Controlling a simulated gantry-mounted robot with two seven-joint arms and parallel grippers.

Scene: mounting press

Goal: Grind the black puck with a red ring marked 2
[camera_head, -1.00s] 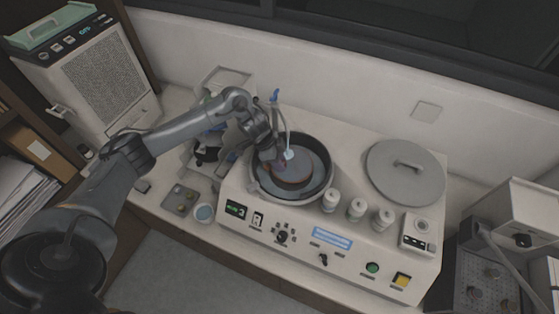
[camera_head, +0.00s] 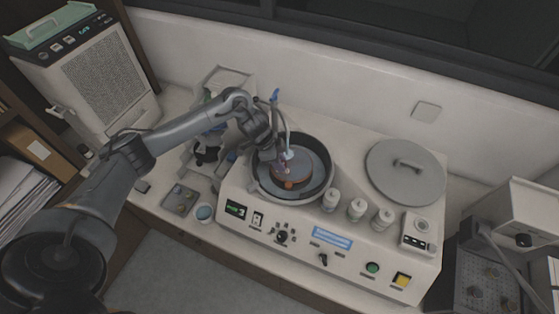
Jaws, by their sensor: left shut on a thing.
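My left gripper (camera_head: 279,167) reaches in from the left over the grinder's round bowl and points down at the grinding disc (camera_head: 308,172). It is shut on a small dark thing with a reddish tint (camera_head: 284,170), which looks like the puck. The puck is mostly hidden by the fingers, and its mark 2 cannot be read. It is low over the disc, and I cannot tell whether it touches. An orange patch (camera_head: 289,185) shows on the disc just below the fingers. My right gripper is not in view.
The grinder's front panel (camera_head: 330,240) has a blue display, knobs and buttons. A water tap (camera_head: 275,97) stands behind the bowl. Several white bottles (camera_head: 356,208) and a grey lid (camera_head: 406,172) are to the right. A small tray (camera_head: 181,200) and a cup (camera_head: 204,213) are at left.

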